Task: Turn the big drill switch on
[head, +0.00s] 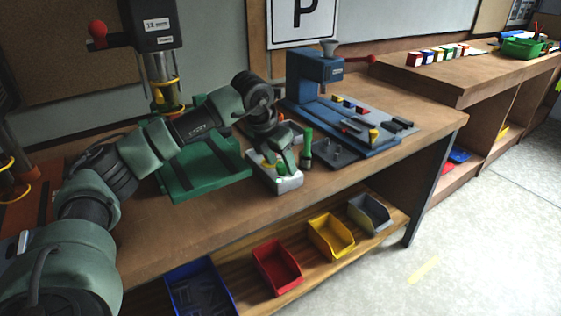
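A tall dark drill press (152,22) stands at the back left of the workbench, with white labels on its head and a red ball on its lever (97,30). Its chuck with a yellow ring hangs above a green base (200,180). I cannot make out a switch on it. My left arm crosses in front of this drill. My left gripper (285,157) is to the right of the drill, low over a small light tray (290,184). Its fingers are small and dark, so their opening is unclear. My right gripper is not in view.
A smaller blue drill press (310,72) with a red-knobbed lever stands right of my gripper. A green-topped upright tool (306,140) is beside the tray. Red (277,266), yellow (331,236) and grey bins (369,213) sit on the shelf below. Floor at right is clear.

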